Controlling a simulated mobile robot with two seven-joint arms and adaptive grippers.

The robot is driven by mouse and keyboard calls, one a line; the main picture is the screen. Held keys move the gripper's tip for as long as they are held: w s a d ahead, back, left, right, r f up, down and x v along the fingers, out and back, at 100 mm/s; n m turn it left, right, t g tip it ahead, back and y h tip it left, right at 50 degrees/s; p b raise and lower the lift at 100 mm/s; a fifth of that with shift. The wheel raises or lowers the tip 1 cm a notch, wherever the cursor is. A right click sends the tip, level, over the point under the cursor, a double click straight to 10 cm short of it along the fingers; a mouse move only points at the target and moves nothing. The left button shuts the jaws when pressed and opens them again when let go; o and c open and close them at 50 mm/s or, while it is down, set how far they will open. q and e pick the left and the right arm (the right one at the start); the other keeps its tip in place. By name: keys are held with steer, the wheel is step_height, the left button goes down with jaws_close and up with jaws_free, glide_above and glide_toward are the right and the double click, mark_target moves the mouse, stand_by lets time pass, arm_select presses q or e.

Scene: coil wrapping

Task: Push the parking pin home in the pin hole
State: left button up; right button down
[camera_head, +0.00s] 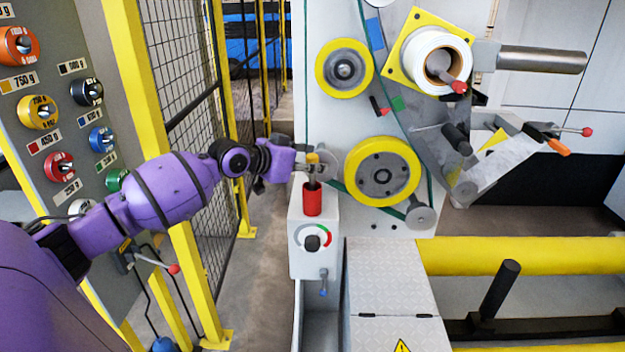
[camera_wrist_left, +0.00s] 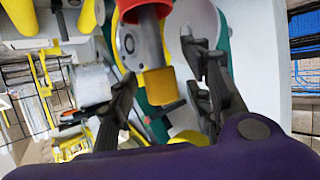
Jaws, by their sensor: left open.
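My left gripper (camera_head: 308,162) is open beside the grey machine panel, above a small control box. A yellow-ended piece (camera_head: 312,158) on a grey shaft stands up from a red cylinder (camera_head: 312,199) on that box. In the left wrist view the yellow end (camera_wrist_left: 159,86) shows between the spread fingers of the left gripper (camera_wrist_left: 160,90), apparently not gripped. A short red and black pin-like part (camera_head: 379,107) sticks out of the panel beside a green patch. I cannot tell which part is the parking pin, and no pin hole shows clearly. My right gripper is out of view.
A yellow-rimmed wheel (camera_head: 382,171) is close to the right of my gripper, with another yellow-rimmed wheel (camera_head: 344,69) above. The control box (camera_head: 314,244) is below. A mesh fence (camera_head: 205,130) with yellow posts stands behind my left arm. A knob board (camera_head: 75,120) is at far left.

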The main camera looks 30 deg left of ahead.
arm_select(q)
steer(key=shift+w+f, duration=0.1)
steer(key=shift+w, duration=0.15)
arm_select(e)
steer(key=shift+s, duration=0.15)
arm_select(q)
steer(key=shift+s, duration=0.1)
steer(key=shift+c, duration=0.5)
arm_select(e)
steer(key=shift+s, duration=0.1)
arm_select(q)
steer(key=shift+c, duration=1.4)
steer(key=shift+d, duration=0.1)
jaws_close()
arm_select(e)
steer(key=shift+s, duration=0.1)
